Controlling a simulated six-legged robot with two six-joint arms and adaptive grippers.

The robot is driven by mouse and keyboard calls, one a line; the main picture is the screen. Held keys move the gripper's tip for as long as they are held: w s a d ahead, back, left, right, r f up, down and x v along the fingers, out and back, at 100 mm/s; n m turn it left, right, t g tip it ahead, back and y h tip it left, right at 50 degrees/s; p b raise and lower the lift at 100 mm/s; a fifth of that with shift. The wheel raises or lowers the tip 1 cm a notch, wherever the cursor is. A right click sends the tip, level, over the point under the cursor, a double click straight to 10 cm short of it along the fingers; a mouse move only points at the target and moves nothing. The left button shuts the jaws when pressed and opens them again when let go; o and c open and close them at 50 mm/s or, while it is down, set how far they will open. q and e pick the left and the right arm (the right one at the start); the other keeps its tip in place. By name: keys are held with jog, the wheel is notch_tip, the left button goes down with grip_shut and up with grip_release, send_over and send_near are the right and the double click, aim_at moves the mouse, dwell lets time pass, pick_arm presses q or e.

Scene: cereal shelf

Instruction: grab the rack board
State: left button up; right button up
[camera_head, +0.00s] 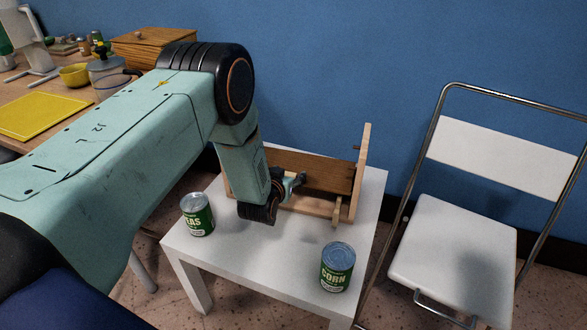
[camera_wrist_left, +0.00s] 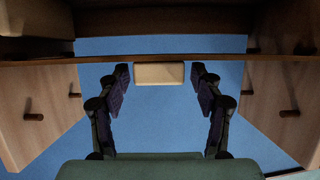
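A wooden rack stands on a white table (camera_head: 215,252); its light right side panel (camera_head: 361,175) rises above the rest. A dark brown rack board (camera_head: 328,174) spans the rack between its sides. My left gripper (camera_head: 292,184) is in front of the board, partly hidden behind my arm. In the left wrist view its fingers (camera_wrist_left: 159,78) are spread, with a small light wooden block (camera_wrist_left: 159,73) between them, apart from both. The thin edge of a board (camera_wrist_left: 160,59) crosses just beyond the fingertips. My right gripper is in neither view.
A peas can (camera_head: 198,216) and a corn can (camera_head: 337,268) stand upright on the white table, in front of the rack. Pegs (camera_wrist_left: 34,117) stick out of the rack's side panels. A white folding chair (camera_head: 455,240) stands at right.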

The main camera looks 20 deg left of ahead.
pick_arm(q)
jog(key=c, duration=1.2)
